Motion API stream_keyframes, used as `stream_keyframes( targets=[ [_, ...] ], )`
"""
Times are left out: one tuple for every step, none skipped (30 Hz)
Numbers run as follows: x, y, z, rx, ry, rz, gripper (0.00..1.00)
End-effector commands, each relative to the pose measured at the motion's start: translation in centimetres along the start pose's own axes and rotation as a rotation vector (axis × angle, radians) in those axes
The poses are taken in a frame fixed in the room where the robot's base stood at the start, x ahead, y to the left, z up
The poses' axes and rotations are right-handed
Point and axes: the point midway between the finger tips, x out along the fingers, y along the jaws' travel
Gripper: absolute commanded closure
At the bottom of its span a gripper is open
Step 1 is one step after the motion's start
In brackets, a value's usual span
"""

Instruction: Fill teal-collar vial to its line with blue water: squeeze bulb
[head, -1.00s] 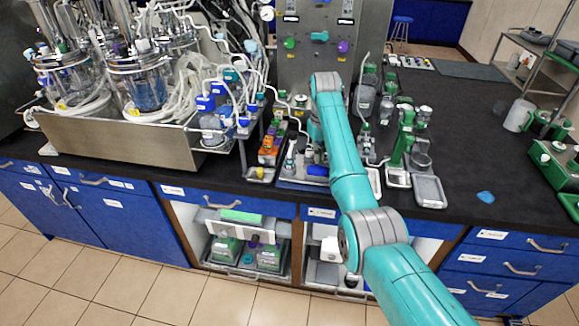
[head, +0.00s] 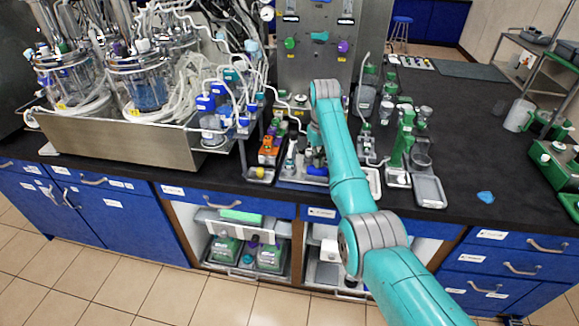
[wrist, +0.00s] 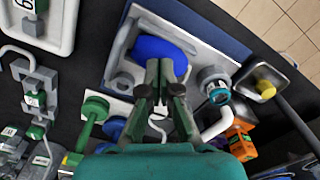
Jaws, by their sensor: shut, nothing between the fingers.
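The blue squeeze bulb (wrist: 150,47) lies in a grey holder on a pale tray, just past my fingertips in the wrist view. It also shows as a small blue shape in the head view (head: 317,171). My gripper (wrist: 166,68) is shut and empty, and its tips overlap the bulb's near edge in the picture. I cannot tell whether they touch it. A small vessel with a teal collar (wrist: 220,97) stands right of the fingers, beside a curved white tube (wrist: 216,125). Its fill line and water level cannot be made out. My arm partly hides this area in the head view.
An orange block (wrist: 240,142) and a small dish with a yellow knob (wrist: 266,88) are to the right. Green-handled parts (wrist: 92,110) are close on the left. The steel bioreactor tray (head: 120,140) is at left; bare black bench (head: 470,140) lies right.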

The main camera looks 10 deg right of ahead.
Motion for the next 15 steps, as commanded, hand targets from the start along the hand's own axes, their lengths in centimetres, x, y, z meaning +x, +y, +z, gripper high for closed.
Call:
stream_keyframes(
  targets=[
    [0.21,0.00,0.02,0.000,-0.001,0.000,1.00],
    [0.31,0.00,0.03,0.000,-0.001,0.000,1.00],
    [0.31,0.00,0.01,0.000,-0.001,0.000,1.00],
    [0.29,0.00,0.01,0.000,0.000,0.000,1.00],
    [0.30,0.00,0.01,0.000,-0.001,0.000,1.00],
    [0.33,0.00,0.02,0.000,-0.001,0.000,1.00],
    [0.36,0.00,0.02,0.000,-0.001,0.000,1.00],
    [0.40,0.00,0.02,0.000,-0.001,0.000,1.00],
    [0.47,-0.01,0.03,0.000,-0.001,0.000,1.00],
    [0.53,-0.01,0.03,0.000,-0.001,0.000,1.00],
    [0.60,-0.01,0.03,0.000,-0.001,0.000,1.00],
    [0.70,-0.01,0.04,0.000,-0.002,0.000,1.00],
    [0.78,-0.01,0.04,0.000,-0.002,0.000,1.00],
    [0.86,-0.01,0.04,0.000,-0.002,0.000,1.00],
    [0.97,-0.01,0.04,0.000,-0.002,0.000,1.00]
  ],
)
